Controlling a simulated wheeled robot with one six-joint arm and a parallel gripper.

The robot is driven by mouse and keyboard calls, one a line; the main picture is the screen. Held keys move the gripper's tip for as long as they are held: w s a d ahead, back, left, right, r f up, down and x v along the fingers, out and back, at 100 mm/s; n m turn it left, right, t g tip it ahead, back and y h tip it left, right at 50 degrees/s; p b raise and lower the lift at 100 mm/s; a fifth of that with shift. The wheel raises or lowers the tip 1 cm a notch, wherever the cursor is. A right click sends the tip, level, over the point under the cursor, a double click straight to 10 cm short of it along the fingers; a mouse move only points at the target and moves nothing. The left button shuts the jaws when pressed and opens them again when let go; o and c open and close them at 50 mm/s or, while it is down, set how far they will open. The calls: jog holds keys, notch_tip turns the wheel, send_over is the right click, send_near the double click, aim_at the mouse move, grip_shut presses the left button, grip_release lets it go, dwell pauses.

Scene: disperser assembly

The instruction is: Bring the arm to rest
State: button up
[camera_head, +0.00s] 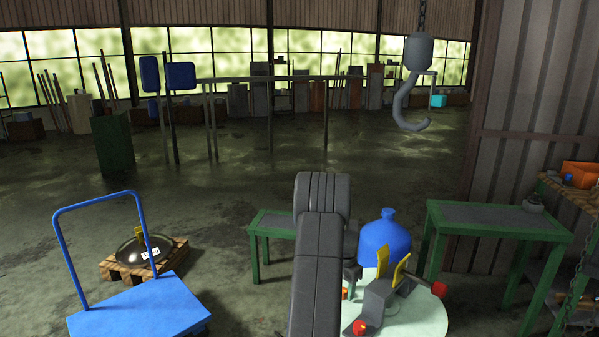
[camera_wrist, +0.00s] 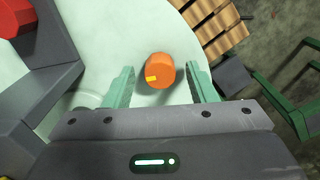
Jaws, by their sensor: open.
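My gripper (camera_wrist: 162,92) shows in the wrist view with its two green fingers apart. An orange rounded piece (camera_wrist: 160,71) with a small yellow mark lies between and just beyond the fingertips, over the pale round table; I cannot tell whether a finger touches it. In the head view my dark arm rises in front of the round table (camera_head: 425,318) and hides its left part. A small orange piece (camera_head: 344,293) shows beside the arm there.
A blue bottle-shaped body (camera_head: 377,240) and grey fixtures with red knobs (camera_head: 439,289) crowd the round table. A green-legged table (camera_head: 500,218) stands right, a smaller one (camera_head: 272,222) behind the arm. A blue cart (camera_head: 140,310) and a pallet (camera_head: 113,268) stand left. A hook (camera_head: 411,95) hangs above.

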jog(key=shift+n+p, duration=0.45)
jog(key=shift+n, duration=1.25)
